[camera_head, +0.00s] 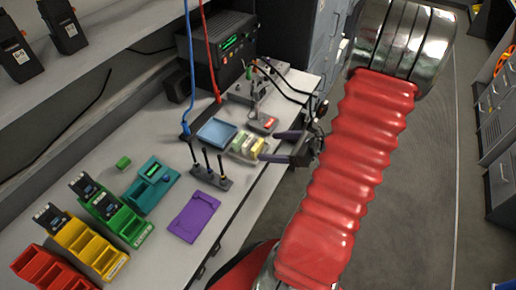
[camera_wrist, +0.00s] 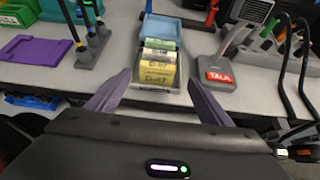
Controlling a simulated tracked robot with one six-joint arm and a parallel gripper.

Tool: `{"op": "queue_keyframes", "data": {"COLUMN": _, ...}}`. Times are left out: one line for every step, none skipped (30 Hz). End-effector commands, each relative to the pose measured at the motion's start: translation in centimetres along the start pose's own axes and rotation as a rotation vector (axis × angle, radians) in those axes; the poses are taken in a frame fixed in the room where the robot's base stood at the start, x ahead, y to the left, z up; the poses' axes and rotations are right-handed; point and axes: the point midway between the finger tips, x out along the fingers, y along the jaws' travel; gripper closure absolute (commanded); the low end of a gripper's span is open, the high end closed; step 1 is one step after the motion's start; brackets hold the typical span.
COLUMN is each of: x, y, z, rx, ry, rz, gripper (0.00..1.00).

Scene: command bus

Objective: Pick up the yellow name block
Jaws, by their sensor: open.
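The yellow name block (camera_head: 257,147) sits at the near end of a small box (camera_head: 232,150) on the counter, beside pale and green blocks. In the wrist view the yellow block (camera_wrist: 156,75) shows dark lettering that looks like "07", behind the box's grey front wall (camera_wrist: 160,97). My gripper (camera_head: 268,146) is at the counter's edge, to the right of the block. In the wrist view my gripper (camera_wrist: 158,79) is open and empty, its two purple fingers pointing towards the box, one to each side of the yellow block. Contact with the block is not visible.
A blue tray or lid (camera_head: 217,131) lies behind the blocks. A stand with black posts (camera_head: 209,170) is to the left. A microphone base marked TALK (camera_wrist: 217,73) stands right of the box. A purple plate (camera_head: 193,216) lies nearer on the counter.

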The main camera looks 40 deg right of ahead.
Motion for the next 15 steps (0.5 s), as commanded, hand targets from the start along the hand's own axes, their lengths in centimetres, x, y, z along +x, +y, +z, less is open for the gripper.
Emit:
{"op": "queue_keyframes", "data": {"x": 0.5, "y": 0.2, "z": 0.0, "rx": 0.000, "ry": 0.000, "rz": 0.003, "gripper": 0.26}}
{"op": "queue_keyframes", "data": {"x": 0.8, "y": 0.2, "z": 0.0, "rx": 0.000, "ry": 0.001, "rz": 0.004, "gripper": 0.26}}
{"op": "queue_keyframes", "data": {"x": 1.2, "y": 0.3, "z": 0.1, "rx": 0.000, "ry": 0.001, "rz": 0.004, "gripper": 0.26}}
{"op": "queue_keyframes", "data": {"x": 1.5, "y": 0.4, "z": 0.1, "rx": 0.000, "ry": 0.000, "rz": 0.004, "gripper": 0.26}}
{"op": "queue_keyframes", "data": {"x": 1.9, "y": 0.5, "z": 0.2, "rx": -0.001, "ry": 0.000, "rz": 0.005, "gripper": 0.26}}
{"op": "queue_keyframes", "data": {"x": 2.4, "y": 0.6, "z": 0.2, "rx": 0.000, "ry": 0.000, "rz": 0.005, "gripper": 0.26}}
{"op": "queue_keyframes", "data": {"x": 2.8, "y": 0.6, "z": 0.2, "rx": 0.000, "ry": 0.000, "rz": 0.005, "gripper": 0.26}}
{"op": "queue_keyframes", "data": {"x": 3.2, "y": 0.7, "z": 0.2, "rx": 0.000, "ry": 0.000, "rz": 0.006, "gripper": 0.26}}
{"op": "queue_keyframes", "data": {"x": 3.6, "y": 0.6, "z": 0.2, "rx": 0.000, "ry": 0.000, "rz": 0.004, "gripper": 0.26}}
{"op": "queue_keyframes", "data": {"x": 3.9, "y": 0.6, "z": 0.2, "rx": 0.000, "ry": 0.000, "rz": 0.004, "gripper": 0.26}}
{"op": "queue_keyframes", "data": {"x": 4.2, "y": 0.6, "z": 0.2, "rx": -0.001, "ry": 0.001, "rz": 0.004, "gripper": 0.26}}
{"op": "queue_keyframes", "data": {"x": 4.5, "y": 0.6, "z": 0.2, "rx": -0.001, "ry": 0.001, "rz": 0.003, "gripper": 0.26}}
{"op": "queue_keyframes", "data": {"x": 4.6, "y": 0.5, "z": 0.2, "rx": -0.001, "ry": 0.000, "rz": 0.002, "gripper": 0.26}}
{"op": "queue_keyframes", "data": {"x": 4.7, "y": 0.5, "z": 0.2, "rx": -0.001, "ry": 0.000, "rz": 0.002, "gripper": 0.26}}
{"op": "queue_keyframes", "data": {"x": 4.8, "y": 0.5, "z": 0.2, "rx": -0.001, "ry": 0.000, "rz": 0.001, "gripper": 0.26}}
